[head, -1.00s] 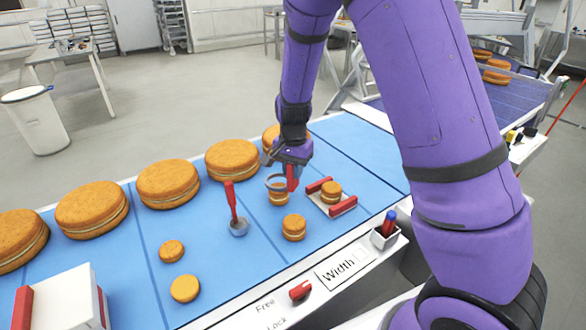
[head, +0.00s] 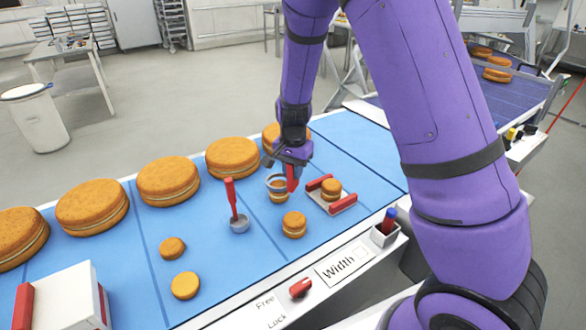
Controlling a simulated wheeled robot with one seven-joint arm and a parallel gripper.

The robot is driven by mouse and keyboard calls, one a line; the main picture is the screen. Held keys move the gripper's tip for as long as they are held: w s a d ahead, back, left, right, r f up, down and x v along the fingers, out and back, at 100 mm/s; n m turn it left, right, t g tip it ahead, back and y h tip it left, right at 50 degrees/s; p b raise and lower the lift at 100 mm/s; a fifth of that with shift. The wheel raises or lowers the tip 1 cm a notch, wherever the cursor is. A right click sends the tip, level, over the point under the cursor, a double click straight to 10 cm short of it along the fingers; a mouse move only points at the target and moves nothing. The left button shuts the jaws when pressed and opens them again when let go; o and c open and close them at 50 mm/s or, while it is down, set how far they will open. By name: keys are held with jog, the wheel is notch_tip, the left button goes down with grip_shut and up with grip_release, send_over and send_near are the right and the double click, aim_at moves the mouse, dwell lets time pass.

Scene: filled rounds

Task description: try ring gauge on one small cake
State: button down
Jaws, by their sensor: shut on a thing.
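My gripper (head: 290,168) is shut on the red handle of the ring gauge. The gauge's grey ring (head: 270,184) is around or just above the top of a small filled cake (head: 279,196); I cannot tell how far down it sits. Another small filled cake (head: 294,224) stands nearer the front edge. A third small cake (head: 331,189) sits on a pale tray with red side bars (head: 344,204).
A red-handled tool with a grey round end (head: 238,224) stands left of my gripper. Several large filled cakes (head: 168,181) line the belt's far side. A white box (head: 66,304), a red knob (head: 300,288) and a holder with pens (head: 386,232) are near the front.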

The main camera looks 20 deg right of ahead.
aim_at(293, 184)
jog(key=shift+f, duration=2.65)
dwell(0.6)
dwell(1.0)
jog(key=shift+r, duration=4.9)
